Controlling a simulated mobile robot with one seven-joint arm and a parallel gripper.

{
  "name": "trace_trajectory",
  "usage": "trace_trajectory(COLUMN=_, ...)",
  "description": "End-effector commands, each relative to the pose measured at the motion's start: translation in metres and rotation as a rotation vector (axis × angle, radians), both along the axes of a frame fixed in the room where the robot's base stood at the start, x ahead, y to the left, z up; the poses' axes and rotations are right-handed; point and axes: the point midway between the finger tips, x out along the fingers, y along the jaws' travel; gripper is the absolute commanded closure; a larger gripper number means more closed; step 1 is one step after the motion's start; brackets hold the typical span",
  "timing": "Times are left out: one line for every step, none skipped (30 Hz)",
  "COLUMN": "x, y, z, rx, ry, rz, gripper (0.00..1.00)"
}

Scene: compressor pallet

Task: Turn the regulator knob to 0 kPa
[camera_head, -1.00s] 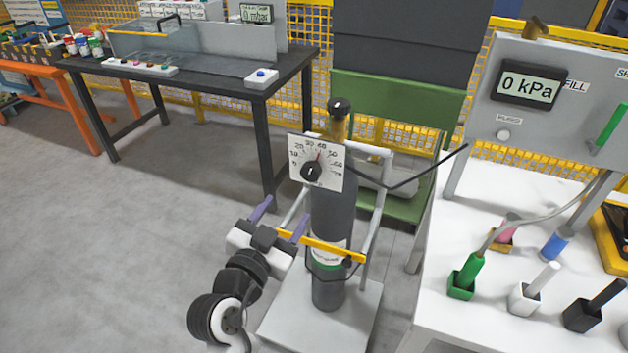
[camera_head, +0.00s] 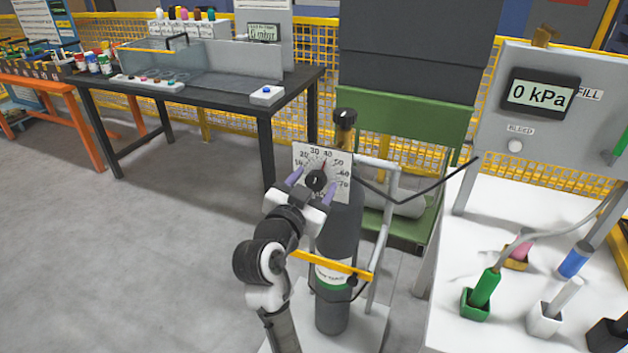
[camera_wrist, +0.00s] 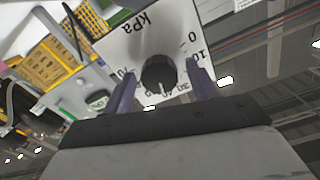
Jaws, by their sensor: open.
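The regulator knob (camera_head: 316,180) is a black round knob on a white square dial plate (camera_head: 338,190) marked in kPa, fixed on the dark gas cylinder (camera_head: 337,245). The knob shows larger in the wrist view (camera_wrist: 159,74), where a white mark on it points toward the numbers around 30 to 40, not toward the 0. My gripper (camera_head: 311,184) is in front of the plate with its two purple fingers open, one on either side of the knob. In the wrist view the fingers (camera_wrist: 164,92) flank the knob with gaps visible. Contact is not visible.
A yellow strap (camera_head: 330,266) and a light grey frame (camera_head: 377,235) hold the cylinder. A thin black hose (camera_head: 425,180) runs right from the dial. A panel display (camera_head: 540,94) at right reads 0 kPa. A dark workbench (camera_head: 215,95) stands behind left.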

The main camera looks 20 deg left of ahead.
Motion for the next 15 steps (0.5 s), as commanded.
trace_trajectory(x=0.0032, y=-0.0007, z=0.0006, rx=0.0, ry=0.0, rz=-0.001, gripper=0.41)
trace_trajectory(x=0.0044, y=-0.0007, z=0.0005, rx=0.0, ry=-0.001, rz=-0.001, gripper=0.41)
trace_trajectory(x=0.0055, y=-0.0007, z=0.0003, rx=0.001, ry=-0.001, rz=0.0, gripper=0.41)
trace_trajectory(x=0.006, y=-0.0006, z=0.0001, rx=0.001, ry=-0.001, rz=0.0, gripper=0.41)
trace_trajectory(x=0.0063, y=-0.0006, z=-0.0001, rx=0.001, ry=0.0, rz=0.001, gripper=0.41)
trace_trajectory(x=0.0065, y=-0.0006, z=-0.0002, rx=0.001, ry=0.0, rz=0.001, gripper=0.41)
trace_trajectory(x=0.0065, y=-0.0006, z=-0.0003, rx=0.001, ry=0.0, rz=0.001, gripper=0.41)
trace_trajectory(x=0.0064, y=-0.0004, z=-0.0004, rx=0.001, ry=0.0, rz=0.001, gripper=0.41)
trace_trajectory(x=0.0063, y=-0.0004, z=-0.0004, rx=0.001, ry=0.0, rz=0.001, gripper=0.41)
trace_trajectory(x=0.0063, y=-0.0004, z=-0.0004, rx=0.001, ry=0.0, rz=0.001, gripper=0.41)
trace_trajectory(x=0.0062, y=-0.0004, z=-0.0004, rx=0.001, ry=0.0, rz=0.001, gripper=0.41)
trace_trajectory(x=0.0062, y=-0.0004, z=-0.0004, rx=0.001, ry=0.0, rz=0.001, gripper=0.46)
trace_trajectory(x=0.0061, y=-0.0004, z=-0.0004, rx=0.001, ry=0.0, rz=0.001, gripper=0.5)
trace_trajectory(x=0.0061, y=-0.0003, z=-0.0003, rx=0.001, ry=0.0, rz=0.001, gripper=0.54)
trace_trajectory(x=0.006, y=-0.0003, z=-0.0003, rx=0.001, ry=0.0, rz=0.001, gripper=0.6)
